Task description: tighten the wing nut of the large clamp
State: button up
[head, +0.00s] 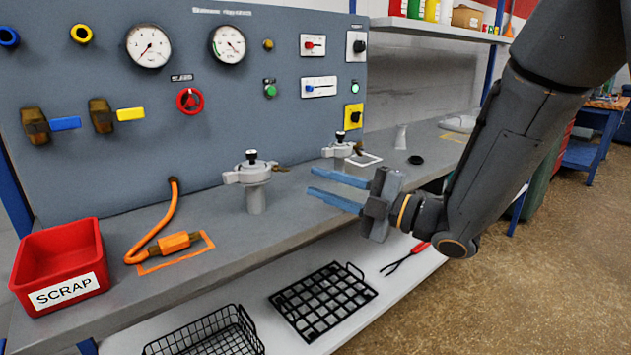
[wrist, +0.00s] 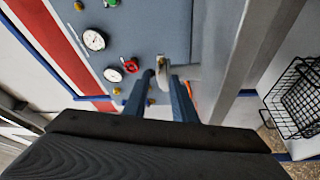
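The large clamp (head: 240,176) is the nearer, bigger-looking of two pale grey clamps. It sits on top of a short grey post on the bench, with a black knob above it. Its brass-coloured wing nut (head: 281,168) sticks out on the right side. My gripper (head: 311,182) has two blue fingers pointing left toward this clamp, spread apart and empty, to the right of the wing nut. In the wrist view, a pale clamp and post (wrist: 182,72) show just beyond the fingertips (wrist: 160,76); the wing nut is not clear there.
A smaller-looking clamp (head: 342,149) stands farther back on the bench. A red scrap bin (head: 58,262) and an orange hose (head: 160,230) lie at left. Gauges, valves and switches cover the panel (head: 110,180). Black baskets (head: 322,300) sit on the lower shelf.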

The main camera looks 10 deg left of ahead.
aim_at(285, 171)
jog(key=shift+w+a+r+m+t+h+p, duration=0.25)
jog(key=shift+a+m+t+h+p, duration=0.8)
jog(key=shift+p, duration=3.65)
jog(key=shift+w+a+m+t+h+p, duration=0.4)
jog(key=shift+a+t+p, duration=0.7)
jog(key=shift+p, duration=3.6)
jog(key=shift+w+a+r+m+t+h+p, duration=0.2)
jog(key=shift+a+m+t+h+p, duration=0.95)
jog(key=shift+p, duration=3.55)
jog(key=shift+a+n+g+y, duration=0.3)
jog(key=shift+a+g+y, duration=0.1)
jog(key=shift+g, duration=0.2)
grip_shut()
